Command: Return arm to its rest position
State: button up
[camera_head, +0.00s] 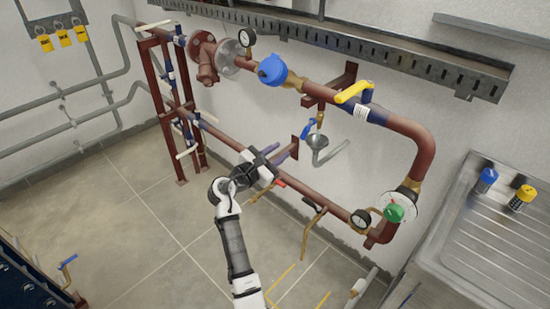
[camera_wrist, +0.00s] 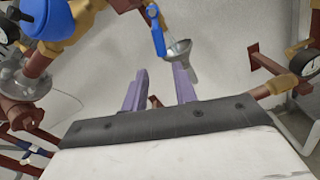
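My arm reaches from the bottom of the head view up to the lower brown pipe (camera_head: 225,137). My gripper (camera_head: 289,153) is in front of that pipe and hides part of it. The wrist view shows its two purple fingers (camera_wrist: 160,78) spread apart with nothing held between them. A small piece of brown pipe shows behind the gap. I cannot tell from these views whether the gripper touches the pipe.
A blue-handled valve (camera_head: 307,129) with a grey funnel (camera_head: 328,151) is close beyond the fingers. A yellow lever (camera_head: 354,92), a blue knob (camera_head: 272,69) and a green knob (camera_head: 396,213) are on the pipework. A metal bench (camera_head: 470,235) stands right.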

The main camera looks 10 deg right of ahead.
jog(key=shift+s+a, duration=0.35)
jog(key=shift+a, duration=0.1)
